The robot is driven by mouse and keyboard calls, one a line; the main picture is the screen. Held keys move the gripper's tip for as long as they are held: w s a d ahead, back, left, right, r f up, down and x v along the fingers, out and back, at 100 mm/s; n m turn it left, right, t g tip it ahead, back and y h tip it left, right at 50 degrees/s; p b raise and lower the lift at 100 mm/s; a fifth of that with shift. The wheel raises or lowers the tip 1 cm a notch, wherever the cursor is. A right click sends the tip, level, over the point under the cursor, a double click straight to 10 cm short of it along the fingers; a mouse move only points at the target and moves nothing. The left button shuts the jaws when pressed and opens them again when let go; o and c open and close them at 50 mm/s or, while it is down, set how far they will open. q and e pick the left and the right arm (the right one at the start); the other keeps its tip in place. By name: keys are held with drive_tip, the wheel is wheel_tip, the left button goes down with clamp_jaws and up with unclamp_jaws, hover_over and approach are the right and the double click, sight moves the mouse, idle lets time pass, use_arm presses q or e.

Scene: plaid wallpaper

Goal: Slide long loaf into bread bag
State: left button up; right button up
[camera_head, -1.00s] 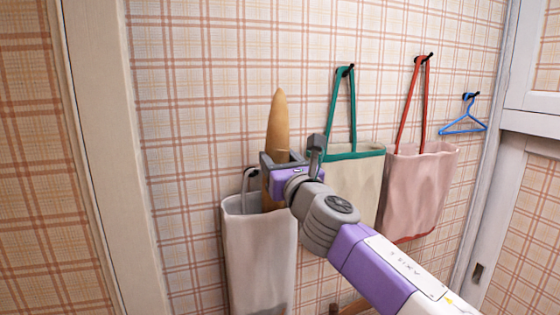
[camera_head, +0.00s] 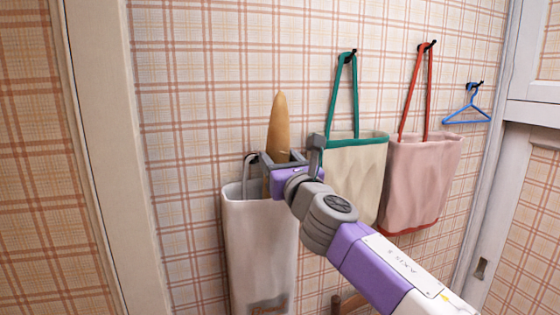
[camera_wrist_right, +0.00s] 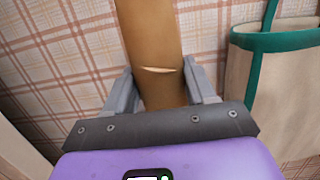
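The long loaf (camera_head: 279,122) is upright, a tan baguette with a pointed top. Its lower end is inside the mouth of the tall pale bread bag (camera_head: 260,250), which hangs from a hook at the left. My right gripper (camera_head: 282,165) is at the bag's mouth, with its fingers on either side of the loaf, shut on it. In the right wrist view the loaf (camera_wrist_right: 152,45) stands between the two fingers (camera_wrist_right: 162,88), with a score mark showing. The loaf's bottom is hidden in the bag. My left gripper is not in view.
A cream bag with green trim (camera_head: 355,175) and a pink bag with red straps (camera_head: 422,180) hang to the right. A blue hanger (camera_head: 467,112) hangs farther right. A brown wooden item (camera_head: 350,303) shows at the bottom edge. White door frames stand at both sides.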

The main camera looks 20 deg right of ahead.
drive_tip(key=o, duration=0.4)
drive_tip(key=shift+o, duration=0.2)
drive_tip(key=s+f, duration=0.1)
drive_tip(key=s, duration=0.6)
drive_tip(key=shift+s+d+f+b, duration=0.15)
drive_tip(key=shift+s+b, duration=0.1)
drive_tip(key=shift+b, duration=0.2)
